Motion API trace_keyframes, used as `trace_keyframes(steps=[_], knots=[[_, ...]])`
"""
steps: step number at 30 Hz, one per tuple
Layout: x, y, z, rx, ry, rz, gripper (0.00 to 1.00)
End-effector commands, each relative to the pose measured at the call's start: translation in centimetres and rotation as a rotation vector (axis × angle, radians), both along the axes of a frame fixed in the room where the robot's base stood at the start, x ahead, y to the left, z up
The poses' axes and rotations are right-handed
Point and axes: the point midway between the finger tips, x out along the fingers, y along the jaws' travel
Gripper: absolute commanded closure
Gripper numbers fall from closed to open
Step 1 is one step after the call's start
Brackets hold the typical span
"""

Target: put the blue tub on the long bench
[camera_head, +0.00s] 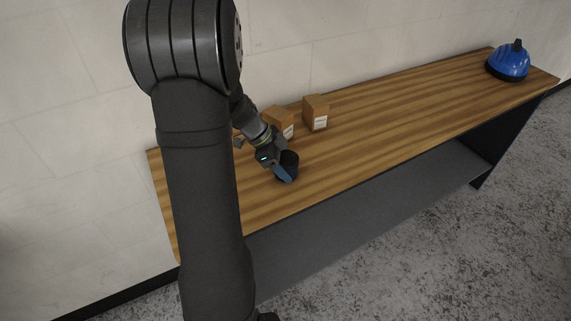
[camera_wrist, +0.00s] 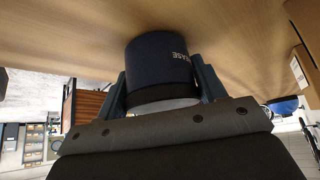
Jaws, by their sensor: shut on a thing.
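The blue tub (camera_head: 291,160) is a small dark blue round container at the left part of the long bench (camera_head: 400,110), which has a striped wooden top. My gripper (camera_head: 284,172) is shut on the tub. In the wrist view the tub (camera_wrist: 160,68) sits between the two fingers of my gripper (camera_wrist: 162,85), with part of some white lettering on its side. Its far end is against or very close to the wooden top (camera_wrist: 230,25); I cannot tell whether it touches. Part of the tub is hidden by my gripper in the head view.
Two cardboard boxes stand behind the tub, one nearer my gripper (camera_head: 281,118) and one to its right (camera_head: 316,113). A blue and black helmet-like object (camera_head: 509,62) sits at the far right end. The bench top between is clear. A grey lower shelf (camera_head: 370,215) runs below.

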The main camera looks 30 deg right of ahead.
Motion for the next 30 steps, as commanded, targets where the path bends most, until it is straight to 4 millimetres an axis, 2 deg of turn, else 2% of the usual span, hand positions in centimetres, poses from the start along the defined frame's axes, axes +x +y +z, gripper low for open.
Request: trace_keyframes(steps=[4,5,8,16,20,30], knots=[[0.0,0.0,-0.3,0.0,0.001,-0.001,0.65],[0.0,0.0,-0.3,0.0,0.001,-0.001,0.32],[0.0,0.0,-0.3,0.0,0.001,-0.001,0.14],[0.0,0.0,-0.2,0.0,0.0,0.0,0.14],[0.2,0.3,0.6,0.0,-0.001,0.001,0.14],[2.4,3.4,6.4,-0.001,-0.004,0.004,0.14]])
